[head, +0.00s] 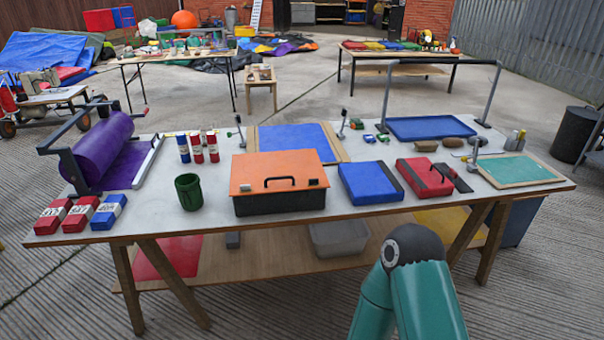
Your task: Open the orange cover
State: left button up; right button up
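The orange cover (276,170) lies flat and closed on top of a dark box (280,203) near the front middle of the white table. A black handle (279,181) stands on the front part of the cover, with a small latch-like piece at each front corner. A teal arm link of mine with a dark joint shows at the lower right of the middle, in front of the table and apart from the box. Neither gripper shows in the head view.
On the white table (232,222), a green cup (188,192) stands left of the box and a blue case (370,182) lies close to its right. A blue panel (293,141) lies behind it. A red case (424,177) and a purple roll (103,150) are farther out.

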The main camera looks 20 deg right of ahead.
aim_at(278, 171)
jog(key=u, duration=0.05)
jog(key=i, duration=1)
jog(key=z, duration=0.1)
